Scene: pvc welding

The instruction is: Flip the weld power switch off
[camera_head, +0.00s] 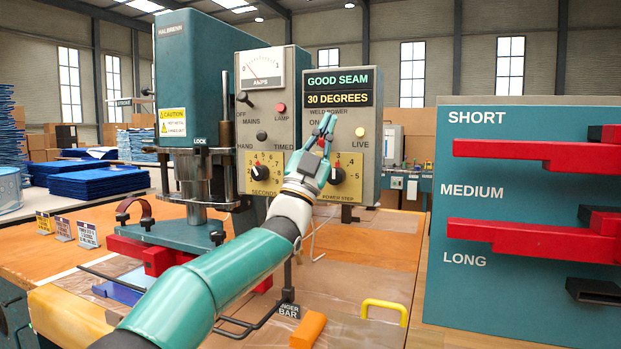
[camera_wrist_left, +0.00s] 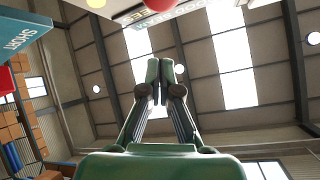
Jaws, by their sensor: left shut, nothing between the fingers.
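The weld power switch sits under the WELD POWER label on the right control box (camera_head: 370,118). My left gripper (camera_head: 327,122) is in front of that switch and hides it, so its position cannot be told. An ON mark shows just left of the fingertips. The gripper is shut with nothing between its fingers, pointing up. In the left wrist view its closed fingers (camera_wrist_left: 159,75) point toward the ceiling, and a red round part shows at the top edge. A yellow LIVE lamp (camera_head: 360,132) is right of the gripper. My right gripper is not in view.
The left control box (camera_head: 262,180) carries a meter, the MAINS switch and a SECONDS dial. A POWER STEP dial (camera_head: 336,176) is just behind my left gripper. A blue board (camera_head: 470,290) with red bars stands at right. A yellow handle (camera_head: 385,304) is on the bench.

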